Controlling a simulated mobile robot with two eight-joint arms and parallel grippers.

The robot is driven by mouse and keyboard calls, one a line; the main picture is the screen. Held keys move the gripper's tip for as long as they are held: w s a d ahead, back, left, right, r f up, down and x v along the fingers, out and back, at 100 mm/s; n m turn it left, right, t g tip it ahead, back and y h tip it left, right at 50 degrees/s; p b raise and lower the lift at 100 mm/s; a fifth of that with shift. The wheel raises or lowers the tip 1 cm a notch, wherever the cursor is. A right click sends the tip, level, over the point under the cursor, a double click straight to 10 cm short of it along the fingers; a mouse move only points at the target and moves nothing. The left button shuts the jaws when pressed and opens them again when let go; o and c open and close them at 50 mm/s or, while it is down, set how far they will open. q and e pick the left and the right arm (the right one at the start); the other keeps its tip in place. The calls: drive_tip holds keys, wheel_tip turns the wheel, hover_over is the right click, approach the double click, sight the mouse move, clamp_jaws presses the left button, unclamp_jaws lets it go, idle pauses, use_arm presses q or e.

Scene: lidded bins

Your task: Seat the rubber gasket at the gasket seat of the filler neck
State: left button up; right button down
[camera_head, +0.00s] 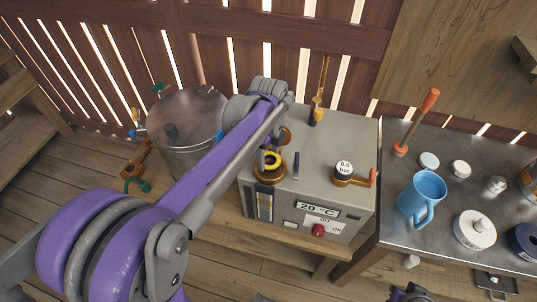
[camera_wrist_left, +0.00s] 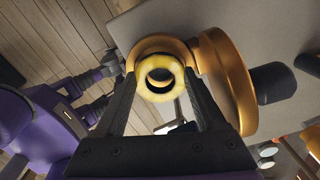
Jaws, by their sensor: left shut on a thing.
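My left gripper (camera_head: 268,158) is above the front left of the grey machine's top. It is shut on the rubber gasket, a yellow ring (camera_wrist_left: 160,91) between the fingertips in the left wrist view; the ring also shows in the head view (camera_head: 274,160). The filler neck, a brass round fitting (camera_wrist_left: 150,45), is directly behind the ring, which overlaps its opening; it also shows in the head view (camera_head: 268,178). The gasket seat is hidden by the ring and fingers. I cannot tell whether the ring touches the neck.
A large brass disc (camera_wrist_left: 230,80) stands close beside the neck. The grey machine (camera_head: 318,155) carries a gauge (camera_head: 344,168) with an orange-handled valve on its right. A metal drum (camera_head: 185,115) stands left. A metal table with a blue mug (camera_head: 422,194) is at right.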

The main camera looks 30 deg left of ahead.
use_arm(q)
drive_tip(key=shift+f+b, duration=0.45)
drive_tip(key=shift+f, duration=0.3)
idle(0.8)
idle(1.5)
drive_tip(key=o, duration=1.3)
wheel_tip(320, 180, up, 11)
drive_tip(key=p, duration=0.1)
drive_tip(key=shift+f, duration=0.1)
